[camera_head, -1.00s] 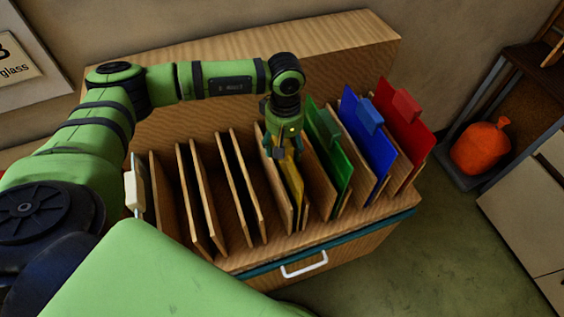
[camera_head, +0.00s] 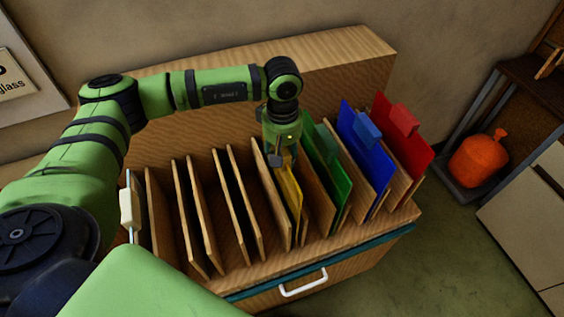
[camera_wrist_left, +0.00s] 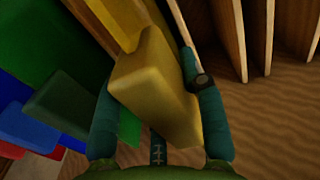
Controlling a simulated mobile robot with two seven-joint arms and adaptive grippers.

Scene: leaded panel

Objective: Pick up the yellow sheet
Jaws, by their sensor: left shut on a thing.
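The yellow sheet (camera_head: 291,190) stands in a slot of the wooden rack, just left of the green sheet. Its upper part is hidden behind my left gripper (camera_head: 277,158) in the head view. In the left wrist view a yellow block-like tab (camera_wrist_left: 150,85) on the sheet fills the space between the fingers of my left gripper (camera_wrist_left: 155,95). The gripper is shut on this tab from above. The sheet's lower edge is hidden in the rack.
A green sheet (camera_head: 327,160), a blue sheet (camera_head: 362,155) and a red sheet (camera_head: 402,140) stand in slots to the right, each with a tab. Wooden dividers (camera_head: 240,195) with empty slots lie to the left.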

